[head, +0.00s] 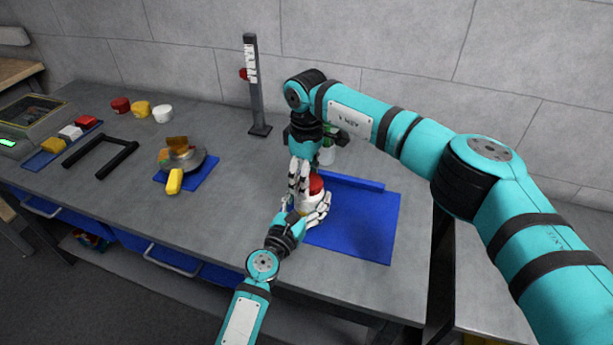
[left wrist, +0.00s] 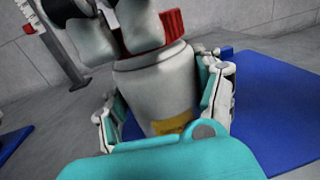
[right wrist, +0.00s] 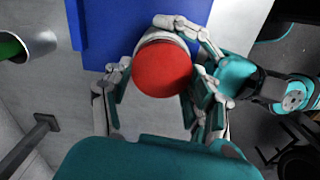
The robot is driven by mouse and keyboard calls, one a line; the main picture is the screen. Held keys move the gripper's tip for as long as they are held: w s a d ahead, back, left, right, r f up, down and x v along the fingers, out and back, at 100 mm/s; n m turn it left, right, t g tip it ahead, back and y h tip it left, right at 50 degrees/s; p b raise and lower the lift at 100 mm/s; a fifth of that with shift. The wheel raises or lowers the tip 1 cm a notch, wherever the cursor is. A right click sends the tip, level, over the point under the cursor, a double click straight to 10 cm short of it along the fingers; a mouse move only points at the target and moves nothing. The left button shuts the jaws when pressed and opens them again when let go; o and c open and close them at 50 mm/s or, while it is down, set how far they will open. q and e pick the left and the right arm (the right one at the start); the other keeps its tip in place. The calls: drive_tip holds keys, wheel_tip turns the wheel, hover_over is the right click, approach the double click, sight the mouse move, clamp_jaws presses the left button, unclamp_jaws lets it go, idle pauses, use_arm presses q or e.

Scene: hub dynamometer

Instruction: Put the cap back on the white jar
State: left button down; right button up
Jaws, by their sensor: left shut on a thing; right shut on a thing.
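The white jar (left wrist: 155,85), with a yellow patch low on its side, stands upright at the left edge of the blue mat (head: 365,225). My left gripper (head: 312,212) is shut around the jar's body, one finger on each side. The red cap (right wrist: 162,68) is over the jar's mouth; it also shows in the head view (head: 316,184) and partly in the left wrist view (left wrist: 174,25). My right gripper (right wrist: 158,92) is shut on the cap from above. Fingers hide much of the cap's lower edge, so I cannot tell whether it is seated.
A blue bar (head: 350,181) lies along the mat's back edge. A green-and-white container (head: 327,154) stands behind the jar. A dark post (head: 252,85) stands at the back. A blue pad (head: 203,178) with a metal part and yellow block is left; bare table lies between.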

drive_tip(key=shift+w, duration=0.1)
drive_tip(key=o, duration=0.7)
drive_tip(key=shift+c, duration=0.2)
drive_tip(key=shift+r, duration=2.3)
drive_tip(key=shift+c, duration=0.2)
